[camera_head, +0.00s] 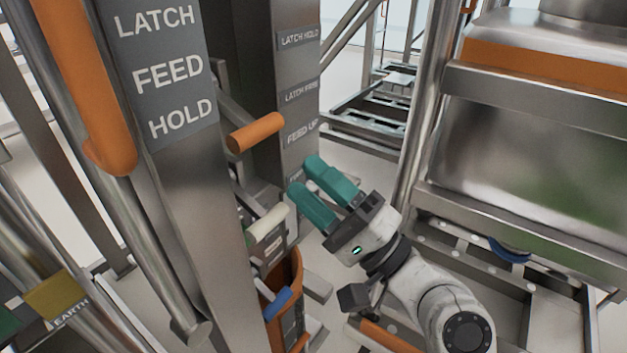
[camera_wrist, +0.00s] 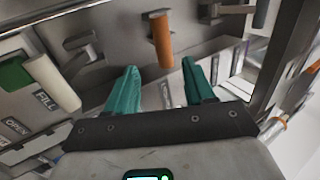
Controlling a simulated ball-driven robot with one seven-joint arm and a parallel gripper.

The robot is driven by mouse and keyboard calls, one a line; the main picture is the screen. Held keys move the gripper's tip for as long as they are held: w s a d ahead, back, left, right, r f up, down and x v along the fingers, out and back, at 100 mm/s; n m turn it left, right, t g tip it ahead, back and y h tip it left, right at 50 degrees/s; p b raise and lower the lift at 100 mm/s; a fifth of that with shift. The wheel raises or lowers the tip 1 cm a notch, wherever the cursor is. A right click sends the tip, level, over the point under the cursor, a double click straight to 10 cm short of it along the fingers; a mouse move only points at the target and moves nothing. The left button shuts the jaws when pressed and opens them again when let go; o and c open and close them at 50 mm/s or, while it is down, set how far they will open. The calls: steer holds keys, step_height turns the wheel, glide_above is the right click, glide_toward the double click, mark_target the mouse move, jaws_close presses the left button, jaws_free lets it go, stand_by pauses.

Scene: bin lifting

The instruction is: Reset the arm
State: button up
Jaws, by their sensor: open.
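My gripper (camera_head: 318,188) has two teal fingers, spread apart with nothing between them. It is in front of a grey metal column (camera_head: 285,60) in the head view. An orange lever handle (camera_head: 255,132) sticks out of the column, above and to the left of the fingers. In the wrist view the gripper (camera_wrist: 160,80) points towards the panel. The orange handle (camera_wrist: 162,42) shows there just beyond and between the fingertips, apart from them as far as I can tell.
A post labelled LATCH, FEED, HOLD (camera_head: 165,75) stands at left with a large orange bar (camera_head: 85,80). A steel bin (camera_head: 530,150) stands at right.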

steer(key=s+d+f+n+g+h, duration=0.1)
steer(key=d+f+n+g+h, duration=0.15)
steer(key=f, duration=0.65)
steer(key=s+d+f+n+g+h, duration=0.15)
steer(key=f+h, duration=0.25)
steer(key=f, duration=0.4)
steer(key=s+d+f+n+g+h, duration=0.1)
steer(key=s+d+f+g+h, duration=0.15)
steer(key=s+d+f, duration=0.45)
steer(key=s+d+f+n+g+h, duration=0.15)
steer(key=s+d+f+h, duration=0.25)
steer(key=f, duration=0.6)
steer(key=s+d+f+g+h, duration=0.3)
steer(key=s+d, duration=0.2)
steer(key=s, duration=0.3)
steer(key=s+d+f+g+h, duration=0.2)
steer(key=s+d+h, duration=0.1)
steer(key=s+d, duration=0.3)
step_height(320, 180, up, 17)
steer(key=s+p, duration=0.1)
steer(key=p, duration=1.6)
steer(key=shift+a+n, duration=0.35)
steer(key=shift+c, duration=0.2)
